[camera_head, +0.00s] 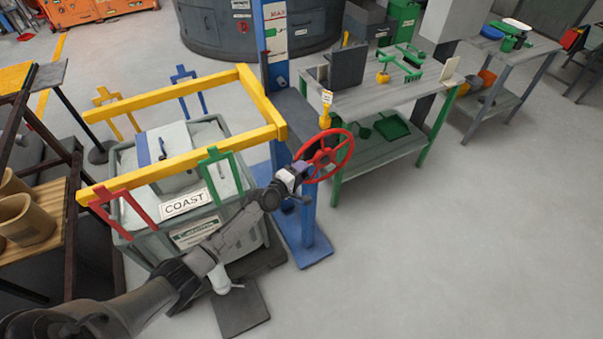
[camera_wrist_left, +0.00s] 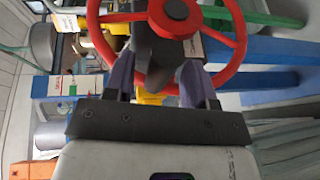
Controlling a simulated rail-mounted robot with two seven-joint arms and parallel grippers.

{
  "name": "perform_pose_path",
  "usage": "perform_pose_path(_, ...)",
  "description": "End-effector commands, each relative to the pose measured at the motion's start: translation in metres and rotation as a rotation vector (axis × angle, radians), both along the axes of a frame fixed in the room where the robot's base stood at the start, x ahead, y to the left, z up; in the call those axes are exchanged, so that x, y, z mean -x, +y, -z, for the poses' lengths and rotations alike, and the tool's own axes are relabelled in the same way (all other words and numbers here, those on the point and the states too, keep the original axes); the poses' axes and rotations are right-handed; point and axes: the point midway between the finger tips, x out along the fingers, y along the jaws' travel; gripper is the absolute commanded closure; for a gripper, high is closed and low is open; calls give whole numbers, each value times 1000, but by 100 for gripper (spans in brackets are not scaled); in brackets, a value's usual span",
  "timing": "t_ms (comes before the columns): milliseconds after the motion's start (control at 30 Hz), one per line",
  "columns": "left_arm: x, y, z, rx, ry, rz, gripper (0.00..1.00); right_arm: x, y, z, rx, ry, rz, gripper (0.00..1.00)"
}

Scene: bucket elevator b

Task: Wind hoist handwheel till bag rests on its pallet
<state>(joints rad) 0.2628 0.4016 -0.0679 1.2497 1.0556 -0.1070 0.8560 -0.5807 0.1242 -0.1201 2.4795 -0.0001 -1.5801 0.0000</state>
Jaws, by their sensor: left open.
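The red handwheel (camera_head: 325,154) is mounted on the blue hoist post (camera_head: 306,215), tilted in the head view. Its rim and spokes fill the top of the left wrist view (camera_wrist_left: 231,52). My left gripper (camera_head: 291,176) is at the wheel's lower left side. In the wrist view its purple fingers (camera_wrist_left: 158,82) are apart, with a dark grey part between them; I cannot tell whether they touch it. A pale block-like load, perhaps the bag (camera_head: 205,133), sits within the grey container (camera_head: 232,227) under the yellow frame (camera_head: 167,172). No pallet is clearly distinguishable. My right gripper is out of view.
A wooden shelf (camera_head: 48,225) holding tan pots is at left. The floor at right is clear.

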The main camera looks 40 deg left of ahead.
Motion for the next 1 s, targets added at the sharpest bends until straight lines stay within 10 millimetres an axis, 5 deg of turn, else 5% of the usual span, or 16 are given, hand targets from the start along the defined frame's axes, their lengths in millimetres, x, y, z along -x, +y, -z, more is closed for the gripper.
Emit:
perform_pose_path(500, -10, 0, 1, -2, 0, 0, 49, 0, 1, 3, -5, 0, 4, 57)
perform_pose_path(1000, -10, 0, 1, -2, 0, 0, 97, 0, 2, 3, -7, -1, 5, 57)
